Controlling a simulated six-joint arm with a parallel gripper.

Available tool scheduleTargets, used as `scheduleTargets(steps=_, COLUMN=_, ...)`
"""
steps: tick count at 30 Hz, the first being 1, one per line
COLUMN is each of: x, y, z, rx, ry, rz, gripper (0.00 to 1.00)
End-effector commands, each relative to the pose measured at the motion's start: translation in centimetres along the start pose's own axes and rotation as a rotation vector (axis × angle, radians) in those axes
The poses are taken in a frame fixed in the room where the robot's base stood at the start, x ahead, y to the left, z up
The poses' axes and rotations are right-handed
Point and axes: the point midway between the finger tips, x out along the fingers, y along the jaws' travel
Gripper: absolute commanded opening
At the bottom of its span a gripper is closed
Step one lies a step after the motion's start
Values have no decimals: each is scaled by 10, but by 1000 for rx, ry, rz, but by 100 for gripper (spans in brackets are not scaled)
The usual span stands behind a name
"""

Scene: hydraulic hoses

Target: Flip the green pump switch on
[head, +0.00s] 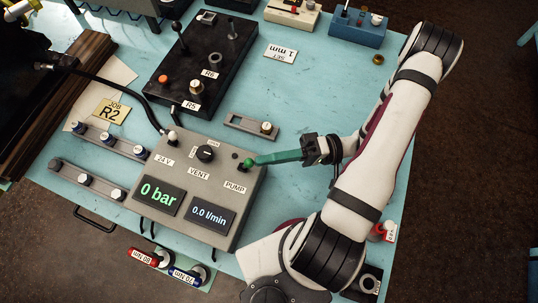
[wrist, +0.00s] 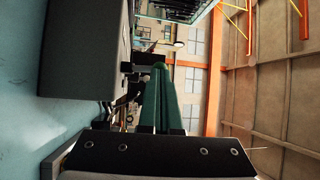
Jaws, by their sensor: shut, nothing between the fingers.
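The pump switch (head: 248,162) shows as a small dark green knob on the right side of the grey control box (head: 178,190), above the PUMP label (head: 235,187). My gripper (head: 257,160) has green fingers held together with nothing between them. It reaches in from the right, and its tips are right beside the knob. I cannot tell whether they touch. In the wrist view my shut fingers (wrist: 165,105) point away from the camera, with a rounded green shape at their tips. The switch's lever position is hidden or too small to tell.
A small grey rail (head: 240,122) lies between.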

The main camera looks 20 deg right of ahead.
Motion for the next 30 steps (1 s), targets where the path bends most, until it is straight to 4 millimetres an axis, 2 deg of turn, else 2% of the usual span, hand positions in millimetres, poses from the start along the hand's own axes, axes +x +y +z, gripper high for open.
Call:
scheduleTargets(steps=17, x=5, y=-6, z=-4, rx=66, ry=0, rz=104, gripper=0)
scheduleTargets(steps=30, x=22, y=-16, z=-14, rx=243, ry=-2, rz=385, gripper=0)
